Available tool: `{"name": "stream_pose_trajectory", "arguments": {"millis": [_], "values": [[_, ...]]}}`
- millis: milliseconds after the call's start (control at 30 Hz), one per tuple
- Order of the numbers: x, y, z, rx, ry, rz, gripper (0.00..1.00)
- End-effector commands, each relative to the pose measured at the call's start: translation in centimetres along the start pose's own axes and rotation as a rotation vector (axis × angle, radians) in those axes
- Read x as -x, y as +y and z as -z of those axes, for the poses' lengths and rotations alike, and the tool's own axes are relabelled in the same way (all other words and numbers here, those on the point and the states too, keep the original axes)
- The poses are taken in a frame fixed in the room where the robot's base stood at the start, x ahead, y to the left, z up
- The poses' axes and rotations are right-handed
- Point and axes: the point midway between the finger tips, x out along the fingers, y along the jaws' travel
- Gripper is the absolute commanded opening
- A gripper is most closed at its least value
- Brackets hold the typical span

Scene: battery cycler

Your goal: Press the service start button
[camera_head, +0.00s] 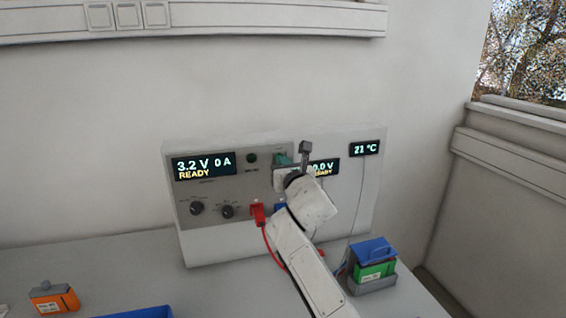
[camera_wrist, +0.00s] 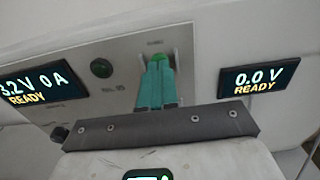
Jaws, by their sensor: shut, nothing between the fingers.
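The cycler panel (camera_head: 225,190) stands upright against the wall, with lit displays. In the wrist view, a bright green button-like piece (camera_wrist: 157,60) shows between two light grey upright guards, just beyond my fingertips. Its label is too blurred to read. My gripper (camera_wrist: 156,78) has teal fingers, shut together and empty, reaching between the guards at the green piece. I cannot tell whether they touch it. In the head view, my gripper (camera_head: 281,158) is at the panel's upper middle, and my wrist hides what lies behind it. A dark green round button or lamp (camera_wrist: 102,68) is to the left.
The left display (camera_head: 203,165) reads 3.2 V, 0 A, READY; the right one (camera_wrist: 258,79) reads 0.0 V, READY. Knobs (camera_head: 227,211) and a red plug (camera_head: 257,213) with a cable sit below. A green-and-blue battery (camera_head: 374,258) stands right; an orange one (camera_head: 54,299) is left.

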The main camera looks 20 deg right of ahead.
Motion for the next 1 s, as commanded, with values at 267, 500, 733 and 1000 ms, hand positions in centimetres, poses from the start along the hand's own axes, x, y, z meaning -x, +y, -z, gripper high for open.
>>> {"name": "stream_pose_trajectory", "arguments": {"millis": [267,500,733,1000], "values": [[-0.6,0.0,0.0,0.0,0.0,0.0,0.0],[-0.6,0.0,0.0,0.0,0.0,0.0,0.0],[-2.0,0.0,0.2,0.001,-0.001,0.0,0.0],[-2.5,-0.1,-0.3,0.0,-0.004,0.0,0.0]]}}
